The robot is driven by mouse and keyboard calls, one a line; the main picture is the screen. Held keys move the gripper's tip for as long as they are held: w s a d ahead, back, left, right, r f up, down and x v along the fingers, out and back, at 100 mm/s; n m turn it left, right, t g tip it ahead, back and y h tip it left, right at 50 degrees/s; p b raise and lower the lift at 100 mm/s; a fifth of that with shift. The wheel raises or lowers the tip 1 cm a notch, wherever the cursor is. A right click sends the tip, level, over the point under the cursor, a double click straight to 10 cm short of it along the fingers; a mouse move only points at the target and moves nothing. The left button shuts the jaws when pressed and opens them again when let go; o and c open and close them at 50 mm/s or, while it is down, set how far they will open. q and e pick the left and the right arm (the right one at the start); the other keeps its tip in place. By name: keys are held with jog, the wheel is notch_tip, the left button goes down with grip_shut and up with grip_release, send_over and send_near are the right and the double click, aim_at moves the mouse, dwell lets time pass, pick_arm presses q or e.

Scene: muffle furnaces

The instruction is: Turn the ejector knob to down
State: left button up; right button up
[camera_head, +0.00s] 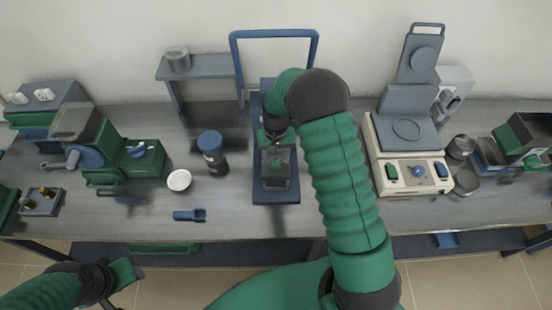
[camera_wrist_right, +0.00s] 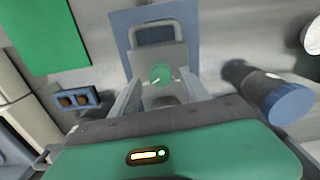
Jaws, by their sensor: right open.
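A round green knob (camera_wrist_right: 162,75) with a white pointer mark sits on a grey piece with a loop handle (camera_wrist_right: 153,32), over a blue plate (camera_wrist_right: 128,20), in the right wrist view. In the right wrist view, my right gripper (camera_wrist_right: 160,95) is open, with one finger on either side of the knob. I cannot tell whether they touch it. My left gripper (camera_head: 122,275) is at the lower left, in front of the table; its jaws are unclear.
A blue-capped jar (camera_head: 211,150) stands left of the stand; it also shows in the right wrist view (camera_wrist_right: 285,100). A white dish (camera_head: 179,180) and blue scoop (camera_head: 190,215) lie nearby. A beige press (camera_head: 410,170) stands right. A blue frame (camera_head: 274,34) rises behind.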

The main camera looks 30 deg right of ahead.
notch_tip(320, 180, down, 2)
jog(key=shift+w+a+f, duration=0.1)
jog(key=shift+w+a, duration=0.05)
jog(key=shift+d, duration=0.25)
jog(key=c, duration=0.5)
jog(key=shift+a, duration=0.15)
grip_shut()
